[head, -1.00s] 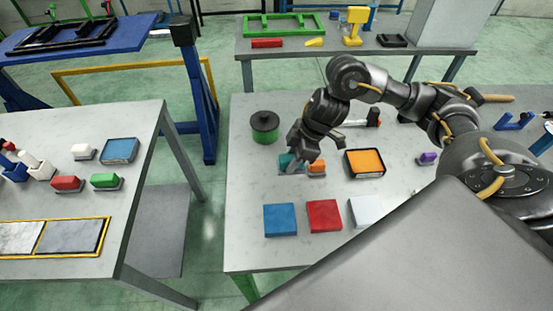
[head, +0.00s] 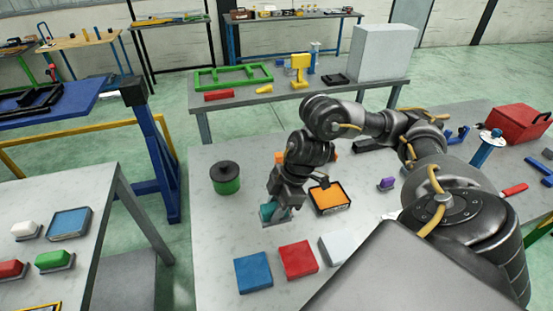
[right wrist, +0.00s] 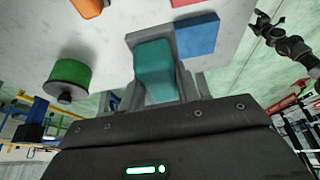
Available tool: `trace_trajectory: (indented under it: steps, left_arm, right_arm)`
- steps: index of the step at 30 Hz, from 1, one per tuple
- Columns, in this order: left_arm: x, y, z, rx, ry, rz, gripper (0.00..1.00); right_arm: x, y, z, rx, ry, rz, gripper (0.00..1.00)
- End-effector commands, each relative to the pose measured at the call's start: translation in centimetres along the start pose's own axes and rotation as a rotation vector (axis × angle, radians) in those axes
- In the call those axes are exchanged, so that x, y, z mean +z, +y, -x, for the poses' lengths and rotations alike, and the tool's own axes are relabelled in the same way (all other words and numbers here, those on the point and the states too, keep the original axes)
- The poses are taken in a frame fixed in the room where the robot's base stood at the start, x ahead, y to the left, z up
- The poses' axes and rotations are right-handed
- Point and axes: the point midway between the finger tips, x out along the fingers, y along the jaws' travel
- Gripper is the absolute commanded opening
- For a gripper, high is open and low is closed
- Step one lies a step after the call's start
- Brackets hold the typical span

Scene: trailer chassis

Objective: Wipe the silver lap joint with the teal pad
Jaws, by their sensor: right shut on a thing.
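My right gripper (head: 280,212) points down over the middle table and is shut on the teal pad (head: 266,212). In the right wrist view the teal pad (right wrist: 153,66) sits between the two grey fingers (right wrist: 158,85). I cannot tell whether the pad touches the tabletop. A pale silver-grey flat square (head: 338,246) lies near the front of the table, right of the red one; it may be the silver lap joint, and my arm partly covers that side. The gripper is behind and left of it, apart from it. My left gripper is out of view.
A blue square (head: 253,271) and a red square (head: 298,259) lie in front of the gripper. A green can (head: 226,178) stands left, and an orange-filled tray (head: 329,198) lies close on the right. A purple-topped piece (head: 386,183) is farther right. Bare tabletop shows between them.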

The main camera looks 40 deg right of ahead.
Motion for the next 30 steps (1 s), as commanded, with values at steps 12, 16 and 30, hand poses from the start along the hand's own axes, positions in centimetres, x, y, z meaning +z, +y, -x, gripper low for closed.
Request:
trace_trajectory:
  steps: [12, 16, 30]
  left_arm:
    - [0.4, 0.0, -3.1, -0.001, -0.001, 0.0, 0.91]
    - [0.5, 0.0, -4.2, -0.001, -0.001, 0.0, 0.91]
    - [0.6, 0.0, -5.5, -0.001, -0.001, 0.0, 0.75]
  right_arm:
    - [-5.4, 0.6, -3.0, 0.009, 0.032, -0.063, 0.14]
    - [-7.3, 0.8, -3.8, 0.024, 0.026, -0.097, 0.14]
    - [-9.4, 1.4, -4.3, 0.067, 0.001, -0.159, 0.14]
